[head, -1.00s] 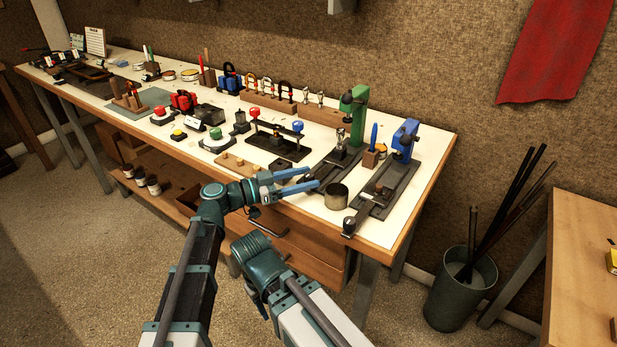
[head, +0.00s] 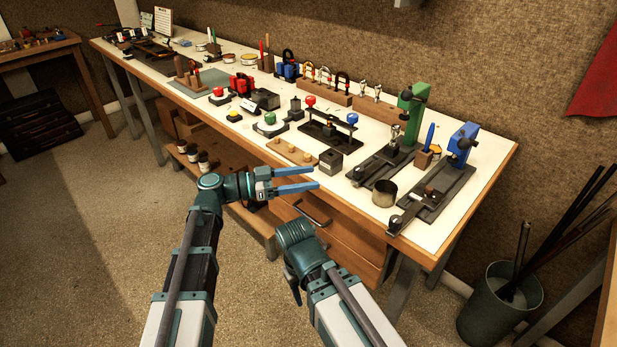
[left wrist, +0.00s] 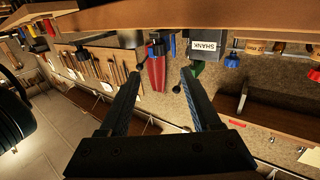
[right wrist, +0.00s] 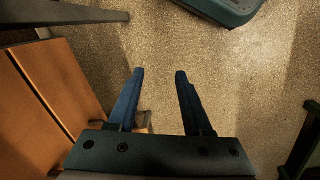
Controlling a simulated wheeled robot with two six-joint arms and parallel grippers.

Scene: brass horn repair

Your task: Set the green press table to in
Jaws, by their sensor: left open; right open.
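The green press (head: 413,100) stands near the right end of the bench, its green column upright on a dark rail base (head: 375,165). Its table seems to be the low dark piece on that base; its exact position is hard to tell. My left gripper (head: 317,179) is open and empty in front of the bench's front edge, to the left of the press base and apart from it. Its open fingers also show in the left wrist view (left wrist: 160,80).
A blue press (head: 462,143) stands right of the green one. A metal cup (head: 384,193) sits between their bases. A small dark block (head: 330,161) stands close behind my left fingertips. A drawer handle (head: 313,214) juts from the bench front. A bin of rods (head: 500,305) stands at right.

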